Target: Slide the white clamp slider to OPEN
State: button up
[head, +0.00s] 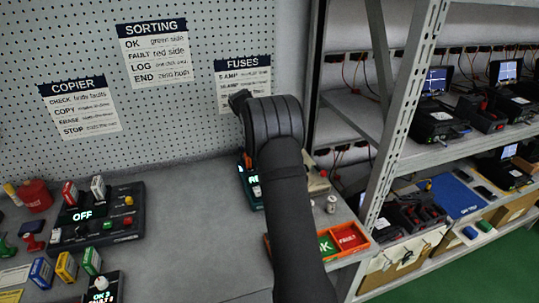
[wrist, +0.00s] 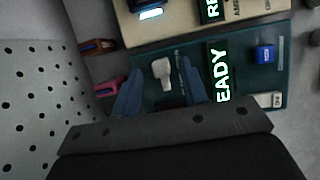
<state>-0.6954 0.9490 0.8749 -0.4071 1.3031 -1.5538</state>
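The white clamp slider (wrist: 162,72) is a small knob on a dark teal unit (wrist: 272,76), in the wrist view. The unit's display (wrist: 220,75) reads READY in green-white letters. My gripper (wrist: 160,82) is open, its two blue fingers one on each side of the slider. A gap shows on the left; the right finger is close to the knob, and I cannot tell whether it touches. The marks by the slider are too small to read. In the head view my arm hides the gripper and most of the teal unit (head: 249,187); the slider is hidden there.
A beige unit (wrist: 180,28) adjoins the teal unit, which also has a blue button (wrist: 263,53). A pegboard (head: 60,35) stands behind the bench. A tray with green and red sections (head: 348,238) is at right; a dark OFF unit (head: 122,228) is at left. Mid-bench is clear.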

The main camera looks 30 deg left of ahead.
jog(key=v, duration=1.4)
jog(key=x, duration=1.7)
jog(key=shift+f, duration=0.15)
jog(key=shift+a+f, duration=0.1)
jog(key=shift+f, duration=0.05)
jog(key=shift+s+a, duration=0.15)
jog(key=shift+s, duration=0.1)
